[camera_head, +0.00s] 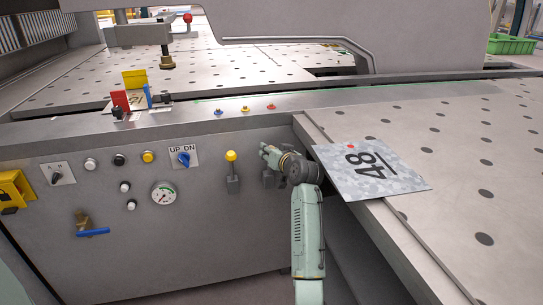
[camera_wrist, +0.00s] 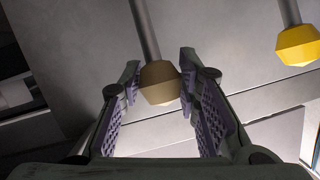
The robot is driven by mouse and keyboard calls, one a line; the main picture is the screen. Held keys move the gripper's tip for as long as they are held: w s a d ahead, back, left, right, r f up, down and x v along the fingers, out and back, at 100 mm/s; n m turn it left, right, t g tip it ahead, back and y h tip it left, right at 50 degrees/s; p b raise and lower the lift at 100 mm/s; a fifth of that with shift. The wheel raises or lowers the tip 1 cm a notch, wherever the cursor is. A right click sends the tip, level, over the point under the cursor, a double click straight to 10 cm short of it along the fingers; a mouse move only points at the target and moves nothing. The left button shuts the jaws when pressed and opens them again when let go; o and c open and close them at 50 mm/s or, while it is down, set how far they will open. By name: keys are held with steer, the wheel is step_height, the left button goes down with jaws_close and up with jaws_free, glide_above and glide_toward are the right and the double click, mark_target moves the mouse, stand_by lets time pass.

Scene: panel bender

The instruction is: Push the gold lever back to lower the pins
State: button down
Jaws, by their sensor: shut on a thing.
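The gold lever's round, faceted knob (camera_wrist: 160,84) sits between the two fingers of my gripper (camera_wrist: 161,76) in the wrist view. My gripper is shut on the knob, and its shaft runs up out of the picture from it. In the head view my gripper (camera_head: 271,156) is at the front panel, just left of the panel's right corner. The gold lever's dark base (camera_head: 269,180) shows below my gripper there, while its knob is hidden. The pins on the table surface are too small to judge whether they are raised.
A yellow-knobbed lever (camera_head: 231,168) stands close to the left of my gripper; its knob also shows in the wrist view (camera_wrist: 298,45). The front panel (camera_head: 110,265) carries switches and a gauge.

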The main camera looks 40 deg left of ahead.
steer(key=shift+w+r, duration=0.1)
steer(key=shift+r, duration=0.3)
steer(key=c, duration=1.6)
jaws_free()
steer(key=shift+c, duration=0.2)
steer(key=o, duration=0.4)
steer(key=shift+a+f, duration=0.1)
steer(key=shift+f, duration=0.15)
steer(key=shift+o, duration=0.2)
steer(key=s+d, duration=0.8)
steer(key=d, duration=0.4)
steer(key=shift+d+r, duration=0.3)
steer(key=shift+r, duration=0.05)
